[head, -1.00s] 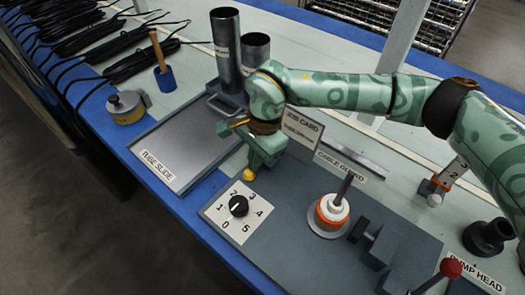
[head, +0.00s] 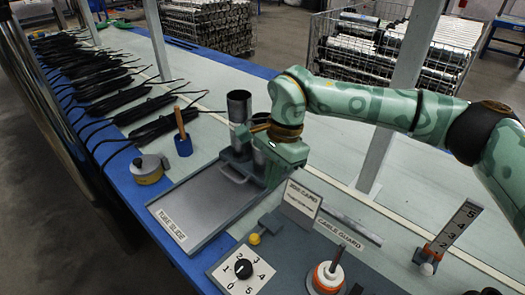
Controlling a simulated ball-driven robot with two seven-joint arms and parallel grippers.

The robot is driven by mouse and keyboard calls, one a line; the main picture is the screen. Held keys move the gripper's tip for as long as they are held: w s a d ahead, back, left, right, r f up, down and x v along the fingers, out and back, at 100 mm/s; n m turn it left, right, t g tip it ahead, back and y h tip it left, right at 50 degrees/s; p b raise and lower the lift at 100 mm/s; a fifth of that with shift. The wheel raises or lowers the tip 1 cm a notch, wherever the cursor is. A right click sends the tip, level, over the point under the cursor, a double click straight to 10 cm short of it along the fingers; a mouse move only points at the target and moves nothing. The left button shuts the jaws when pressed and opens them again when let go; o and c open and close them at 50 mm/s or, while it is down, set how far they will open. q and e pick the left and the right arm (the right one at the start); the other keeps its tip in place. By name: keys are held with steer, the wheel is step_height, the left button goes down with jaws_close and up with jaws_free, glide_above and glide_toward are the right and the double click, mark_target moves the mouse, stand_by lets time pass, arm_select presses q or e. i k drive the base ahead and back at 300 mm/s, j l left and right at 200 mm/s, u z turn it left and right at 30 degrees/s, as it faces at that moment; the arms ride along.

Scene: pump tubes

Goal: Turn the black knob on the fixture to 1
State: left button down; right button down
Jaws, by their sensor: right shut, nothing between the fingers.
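The black knob (head: 243,269) sits on a white dial plate (head: 262,272) numbered 0 to 5, at the bottom of the head view. Its white pointer mark is small, and I cannot tell for sure which number it faces. My right gripper (head: 245,149) is shut and empty. It is in front of the dark upright tubes, above the far end of the tube slide, well apart from the knob. My left gripper is not in view.
A yellow-tipped lever (head: 254,239) is just behind the dial. The tube slide tray (head: 203,208) lies left. Black cable bundles (head: 115,102) line the far left.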

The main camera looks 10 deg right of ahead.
mark_target(244, 267)
steer(key=k+j, duration=0.15)
steer(key=k, duration=0.35)
steer(key=k+j, duration=0.2)
steer(key=k, duration=0.25)
steer(key=k+j, duration=0.15)
steer(key=k, duration=0.35)
